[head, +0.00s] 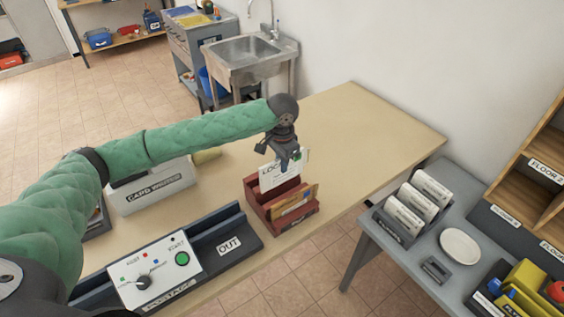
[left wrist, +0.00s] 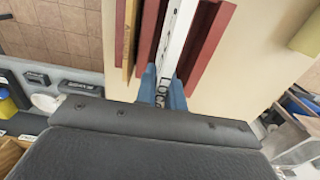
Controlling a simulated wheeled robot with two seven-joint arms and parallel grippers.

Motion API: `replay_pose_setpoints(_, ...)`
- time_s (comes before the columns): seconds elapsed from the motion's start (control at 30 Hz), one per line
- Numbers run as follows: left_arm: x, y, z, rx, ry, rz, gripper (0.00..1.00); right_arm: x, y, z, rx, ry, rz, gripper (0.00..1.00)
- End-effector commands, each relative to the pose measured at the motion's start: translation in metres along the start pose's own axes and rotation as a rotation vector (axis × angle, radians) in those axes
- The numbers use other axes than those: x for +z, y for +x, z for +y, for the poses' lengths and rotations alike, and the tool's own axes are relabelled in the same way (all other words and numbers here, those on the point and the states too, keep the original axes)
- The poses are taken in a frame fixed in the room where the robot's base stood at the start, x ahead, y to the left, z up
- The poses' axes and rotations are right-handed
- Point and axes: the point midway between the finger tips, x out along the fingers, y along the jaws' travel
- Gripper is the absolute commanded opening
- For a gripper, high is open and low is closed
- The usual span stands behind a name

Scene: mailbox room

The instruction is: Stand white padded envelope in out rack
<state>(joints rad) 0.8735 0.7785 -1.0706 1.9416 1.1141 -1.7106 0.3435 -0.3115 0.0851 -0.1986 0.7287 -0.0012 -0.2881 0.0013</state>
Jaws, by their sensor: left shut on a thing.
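A white envelope (head: 275,178) lettered "LOC…" stands upright in a slot of the red rack (head: 294,222) on the wooden table. My left gripper (head: 291,161) is above that rack, with its blue fingers shut on the envelope's top edge. In the left wrist view the gripper (left wrist: 163,90) points down, with the white envelope (left wrist: 178,35) between its fingers and red rack walls on both sides. My right gripper is not in view.
A brown envelope (head: 292,204) stands in the red rack's front slot. A grey side table (head: 415,259) holds more goods. The table's right back part is clear.

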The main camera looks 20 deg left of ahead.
Motion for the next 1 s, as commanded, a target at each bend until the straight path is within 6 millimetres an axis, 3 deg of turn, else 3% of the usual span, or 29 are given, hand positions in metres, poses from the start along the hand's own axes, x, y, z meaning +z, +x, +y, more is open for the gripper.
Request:
replay_pose_setpoints(0.57,0.001,0.027,0.000,0.001,-0.001,-0.001,0.00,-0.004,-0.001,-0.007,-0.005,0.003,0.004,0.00)
replay_pose_setpoints(1.0,0.001,0.038,0.000,0.000,0.000,0.000,0.00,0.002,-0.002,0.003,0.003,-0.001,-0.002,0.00)
